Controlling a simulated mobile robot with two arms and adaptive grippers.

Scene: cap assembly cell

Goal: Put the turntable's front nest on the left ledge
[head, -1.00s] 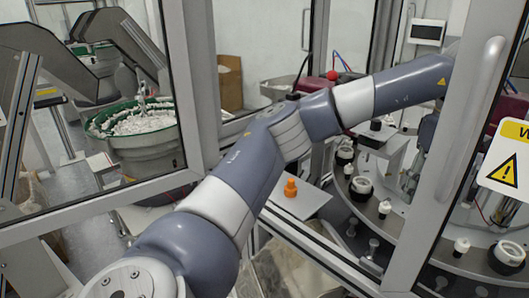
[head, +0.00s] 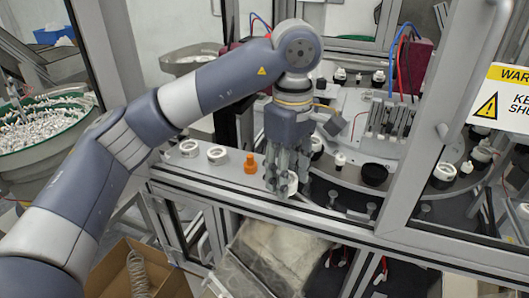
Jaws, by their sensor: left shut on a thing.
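My left gripper (head: 282,178) points down at the front of the cell, with its fingers shut on a white ring-shaped nest (head: 292,184). The fingers hide much of this nest. It is low over the right end of the left ledge (head: 228,171); I cannot tell whether it touches. The ledge is a pale strip holding two white rings (head: 217,154) and an orange piece (head: 250,164), all left of the gripper. The turntable (head: 408,187) curves to the right of the gripper and carries several nests, including a dark one (head: 374,174) and a white-topped one (head: 443,175). My right gripper is out of view.
A metal frame bar (head: 330,222) runs along the front below the ledge and turntable. An open door with a warning sign (head: 503,98) stands at right. A green-rimmed bowl of white parts (head: 45,125) is at left. A cardboard box (head: 110,268) is below.

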